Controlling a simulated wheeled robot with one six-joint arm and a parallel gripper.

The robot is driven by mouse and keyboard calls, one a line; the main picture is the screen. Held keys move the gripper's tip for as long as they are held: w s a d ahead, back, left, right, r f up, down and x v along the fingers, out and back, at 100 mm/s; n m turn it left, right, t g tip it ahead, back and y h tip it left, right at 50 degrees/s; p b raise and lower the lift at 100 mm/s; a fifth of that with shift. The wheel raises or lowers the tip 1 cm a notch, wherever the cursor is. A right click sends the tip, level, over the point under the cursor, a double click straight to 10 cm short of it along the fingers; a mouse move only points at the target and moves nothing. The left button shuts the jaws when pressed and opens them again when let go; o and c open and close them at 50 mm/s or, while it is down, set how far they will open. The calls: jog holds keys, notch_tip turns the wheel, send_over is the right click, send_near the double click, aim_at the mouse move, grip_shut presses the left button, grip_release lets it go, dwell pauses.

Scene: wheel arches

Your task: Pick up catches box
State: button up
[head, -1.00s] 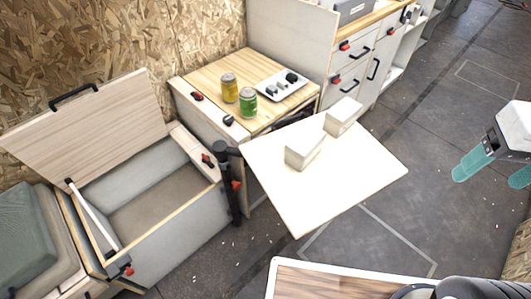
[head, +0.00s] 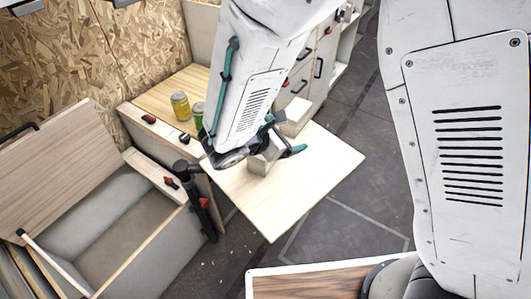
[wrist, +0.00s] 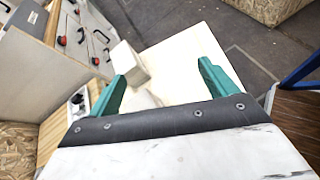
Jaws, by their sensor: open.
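Two plain pale boxes stand on the light tabletop (head: 320,165); no label shows, so I cannot tell which is the catches box. The nearer box (head: 262,161) is partly covered by my gripper (head: 286,135) in the head view. The farther box (head: 297,116) stands behind it, with its lower left side partly hidden. In the wrist view, one box (wrist: 128,64) shows beside the left finger of my gripper (wrist: 163,62). Whether the fingers touch a box is not clear.
A wooden counter with a yellow jar (head: 181,106) and a green jar (head: 198,114) stands behind the tabletop. An open bench box (head: 130,225) with a raised lid is at left. A black post (head: 196,200) stands near the tabletop's left corner. The tabletop's right part is clear.

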jog(key=a+f+n+t+y, duration=0.3)
jog(key=a+f+n, duration=0.3)
jog(key=a+f, duration=0.3)
jog(key=shift+n+t, duration=0.3)
jog(key=shift+n, duration=0.1)
jog(key=x, duration=0.7)
jog(key=shift+s+a+f, duration=0.1)
jog(key=shift+f, duration=0.25)
jog(key=c, duration=1.3)
